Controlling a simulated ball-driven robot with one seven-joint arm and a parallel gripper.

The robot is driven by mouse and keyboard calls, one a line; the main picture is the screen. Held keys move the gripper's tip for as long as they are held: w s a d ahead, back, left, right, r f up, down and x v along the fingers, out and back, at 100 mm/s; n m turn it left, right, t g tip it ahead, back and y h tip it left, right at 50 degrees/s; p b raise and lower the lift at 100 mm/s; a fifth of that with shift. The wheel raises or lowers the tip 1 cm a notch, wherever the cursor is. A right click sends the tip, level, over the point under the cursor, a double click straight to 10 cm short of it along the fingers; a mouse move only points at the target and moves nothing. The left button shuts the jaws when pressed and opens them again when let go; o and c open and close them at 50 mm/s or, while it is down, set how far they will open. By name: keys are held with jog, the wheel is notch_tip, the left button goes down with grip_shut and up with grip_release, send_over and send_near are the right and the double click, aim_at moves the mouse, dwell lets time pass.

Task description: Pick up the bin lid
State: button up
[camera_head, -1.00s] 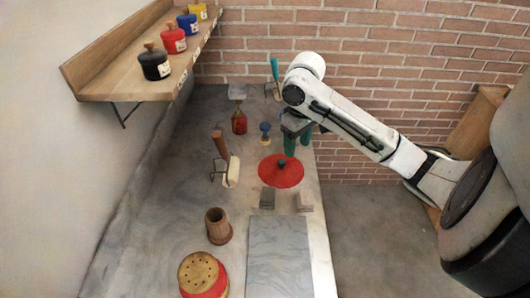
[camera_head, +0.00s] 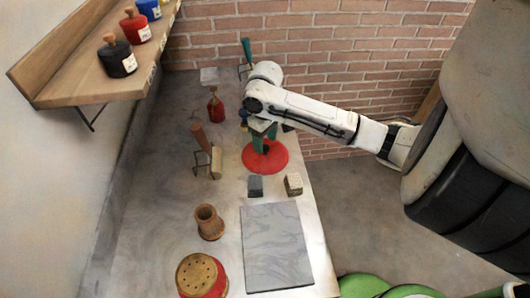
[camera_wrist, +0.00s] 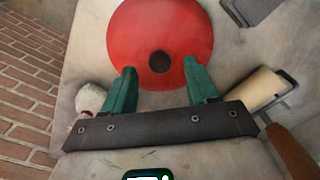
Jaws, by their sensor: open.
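The bin lid is a flat red disc (camera_head: 279,163) with a small dark knob, lying on the grey worktop. In the wrist view the lid (camera_wrist: 135,30) fills the top middle, and its knob (camera_wrist: 160,62) shows dark. My gripper (camera_head: 264,148) has green fingers and is just above the lid by its knob. In the wrist view my gripper (camera_wrist: 158,68) is open and empty, one finger on each side of the knob's line. I cannot tell whether the fingertips are level with the knob or touch the lid.
Wooden-handled tools (camera_head: 207,150) stand left of the lid. A dark block (camera_head: 255,186) and a pale block (camera_head: 293,184) sit in front of it. Nearer are a wooden cup (camera_head: 209,222), a red perforated-top pot (camera_head: 203,274) and a grey slab (camera_head: 277,247). A shelf (camera_head: 70,85) holds several jars.

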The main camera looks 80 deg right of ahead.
jog(key=shift+f, duration=1.1)
grip_shut()
